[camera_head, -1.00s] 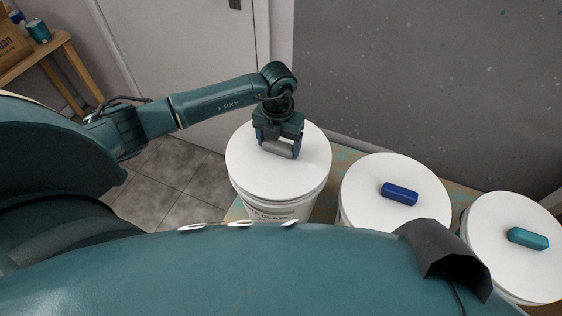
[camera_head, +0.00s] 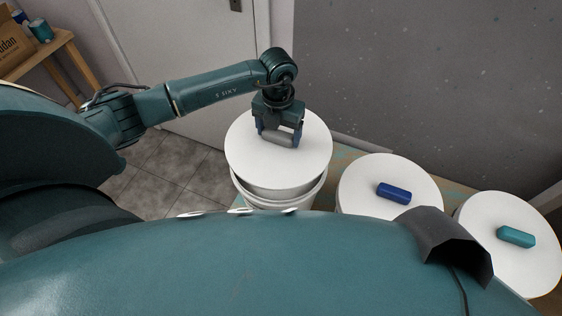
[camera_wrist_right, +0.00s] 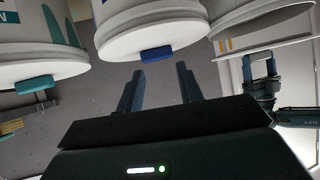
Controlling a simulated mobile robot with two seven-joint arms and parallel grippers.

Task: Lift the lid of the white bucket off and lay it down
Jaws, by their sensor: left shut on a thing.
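The white bucket (camera_head: 268,203) stands at the left end of a row of three. Its round white lid (camera_head: 246,150) is raised, with a gap between lid and bucket rim at the front. My left gripper (camera_head: 281,138) is shut on the light grey handle of this lid, above the bucket. The raised lid (camera_wrist_right: 275,49) also shows in the right wrist view, apart from the bucket rim. My right gripper (camera_wrist_right: 160,69) is open and empty, its fingers apart near the blue-handled lid. It is not visible in the head view.
Two more lidded white buckets stand to the right, one with a blue handle (camera_head: 394,193), one with a teal handle (camera_head: 516,237). A grey wall (camera_head: 430,80) rises behind. A wooden table (camera_head: 58,45) stands at upper left. Tiled floor (camera_head: 175,175) is bare left of the bucket.

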